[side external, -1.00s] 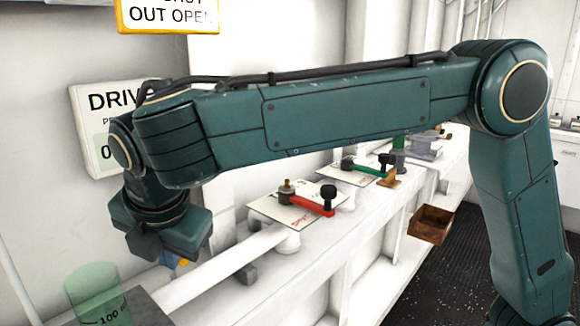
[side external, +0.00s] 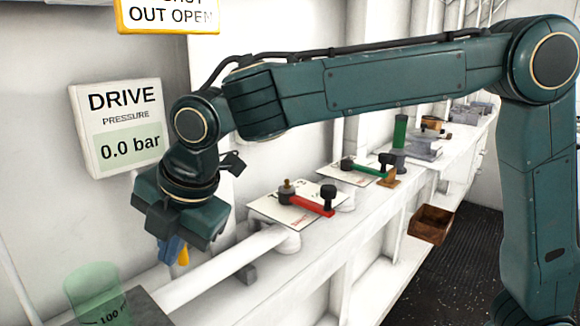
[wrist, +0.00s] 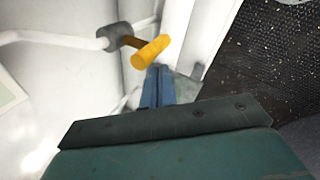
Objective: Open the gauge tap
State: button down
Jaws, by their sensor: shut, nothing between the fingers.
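In the wrist view a yellow tap handle (wrist: 151,50) sticks out from a dark grey fitting (wrist: 114,37) on a thin white pipe. I take it to be the gauge tap. My gripper (wrist: 157,72) has blue fingers, shut and empty, with their tips close to the handle's end. I cannot tell whether they touch it. In the side view my gripper (side external: 171,262) points down beside the wall, and a bit of the yellow handle (side external: 183,257) shows behind the fingers. The fitting is hidden there. The drive pressure display (side external: 125,128) reads 0.0 bar.
A red lever (side external: 312,206) and a green lever (side external: 369,170) sit on plates along the white ledge. A thick white pipe (side external: 218,272) runs below my gripper. A translucent green cylinder (side external: 96,296) stands at lower left. A brown box (side external: 431,224) is lower right.

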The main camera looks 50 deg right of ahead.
jog(key=s+d+r+m+t+y, duration=0.1)
jog(key=s+d+r+m+y, duration=0.2)
jog(key=s+d+r+y, duration=0.3)
jog(key=shift+s+d+r+m+y, duration=0.45)
jog(key=shift+d+r, duration=1.3)
jog(key=shift+d, duration=0.7)
jog(key=c, duration=1.4)
grip_release()
jog(key=shift+c, duration=0.2)
jog(key=shift+o, duration=0.7)
jog(key=shift+a, duration=0.1)
jog(key=w+a+m+g+h, duration=0.2)
jog(key=w+m+h, duration=0.1)
jog(key=m, duration=1)
jog(key=w+a+r+m+g+h, duration=0.1)
jog(key=w+a+m+h, duration=0.2)
jog(key=m, duration=1)
jog(key=shift+w+a+r+g, duration=0.15)
jog(key=shift+w+g, duration=0.25)
jog(key=shift+w, duration=0.25)
